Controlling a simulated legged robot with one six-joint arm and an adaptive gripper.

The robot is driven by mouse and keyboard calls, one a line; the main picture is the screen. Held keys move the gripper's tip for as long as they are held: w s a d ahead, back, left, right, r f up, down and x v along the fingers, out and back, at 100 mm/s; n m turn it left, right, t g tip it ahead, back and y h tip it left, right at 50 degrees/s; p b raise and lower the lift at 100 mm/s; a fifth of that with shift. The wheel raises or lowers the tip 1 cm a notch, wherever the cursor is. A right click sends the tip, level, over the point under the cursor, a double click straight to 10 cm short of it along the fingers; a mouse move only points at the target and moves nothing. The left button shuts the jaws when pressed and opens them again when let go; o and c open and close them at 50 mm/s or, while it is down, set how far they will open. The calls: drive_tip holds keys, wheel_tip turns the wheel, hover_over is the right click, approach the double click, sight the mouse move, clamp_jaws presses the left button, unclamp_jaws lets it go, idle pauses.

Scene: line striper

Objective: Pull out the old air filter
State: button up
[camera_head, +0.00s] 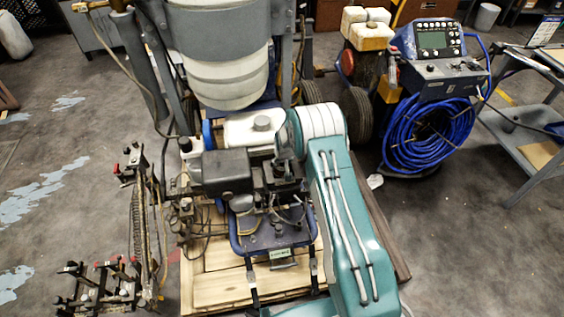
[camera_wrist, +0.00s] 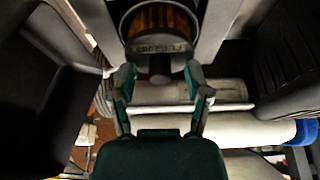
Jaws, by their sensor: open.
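The old air filter (camera_wrist: 160,22) shows in the wrist view at the top middle. It has orange-brown pleats and a grey end band with lettering, inside a dark round housing. A short dark knob (camera_wrist: 160,66) sticks out from it toward my gripper. My gripper (camera_wrist: 159,78) is open, with one finger on each side of the knob, and visible gaps remain on both sides. The fingers do not appear to touch the filter. In the head view, my teal arm reaches to the engine of the line striper (camera_head: 275,237); the filter and fingers cannot be made out there.
A black box-shaped engine part (camera_head: 227,172) and a white tank (camera_head: 252,130) sit close around my wrist. A large white bucket (camera_head: 222,75) stands behind. A machine with coiled blue hose (camera_head: 425,135) is at the right. Open floor (camera_head: 480,260) lies right of my arm.

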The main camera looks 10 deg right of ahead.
drive_tip(key=shift+c, duration=0.3)
clamp_jaws()
drive_tip(key=shift+r, duration=0.75)
drive_tip(key=shift+r, duration=1.75)
